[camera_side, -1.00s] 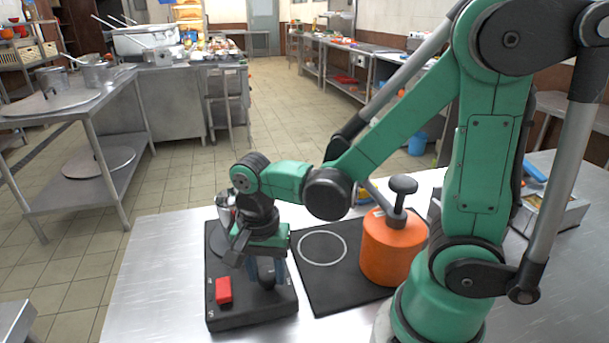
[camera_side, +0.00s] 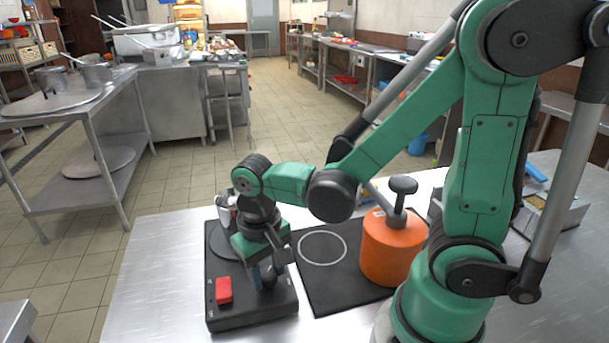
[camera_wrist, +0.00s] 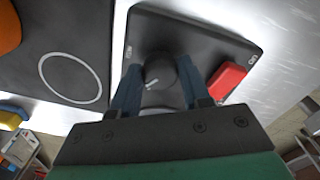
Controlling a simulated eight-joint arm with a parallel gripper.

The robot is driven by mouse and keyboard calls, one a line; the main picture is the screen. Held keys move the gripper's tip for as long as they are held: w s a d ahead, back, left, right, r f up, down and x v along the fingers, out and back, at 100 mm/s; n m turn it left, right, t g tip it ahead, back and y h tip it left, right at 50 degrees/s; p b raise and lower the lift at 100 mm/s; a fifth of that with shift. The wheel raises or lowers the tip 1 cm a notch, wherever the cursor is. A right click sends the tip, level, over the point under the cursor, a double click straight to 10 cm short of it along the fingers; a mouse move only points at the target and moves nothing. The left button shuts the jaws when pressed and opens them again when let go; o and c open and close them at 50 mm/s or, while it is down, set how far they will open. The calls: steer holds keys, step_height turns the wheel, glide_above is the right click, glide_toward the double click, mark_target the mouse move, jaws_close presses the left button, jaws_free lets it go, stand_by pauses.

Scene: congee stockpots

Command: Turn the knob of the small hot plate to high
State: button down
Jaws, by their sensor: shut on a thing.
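The small hot plate (camera_side: 250,317) is a flat black unit at the front of the steel table, with a dark round heating plate (camera_side: 219,241) at its back. A red switch (camera_side: 223,290) sits on its front left; it also shows in the wrist view (camera_wrist: 226,80). My gripper (camera_side: 268,280) points down over the front right of the hot plate. In the wrist view its blue fingers (camera_wrist: 158,78) are closed on the dark round knob (camera_wrist: 161,68), which has a short white mark.
A black mat (camera_side: 312,285) with a white ring lies to the right of the hot plate. An orange cylinder (camera_side: 388,255) with a black-knobbed handle stands on it. The table (camera_side: 160,270) is bare to the left.

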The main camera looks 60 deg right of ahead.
mark_target(268, 273)
steer(key=n, duration=0.3)
steer(key=shift+n, duration=2.1)
steer(key=shift+c, duration=2.1)
jaws_free()
steer(key=shift+r, duration=2.8)
steer(key=shift+t, duration=0.3)
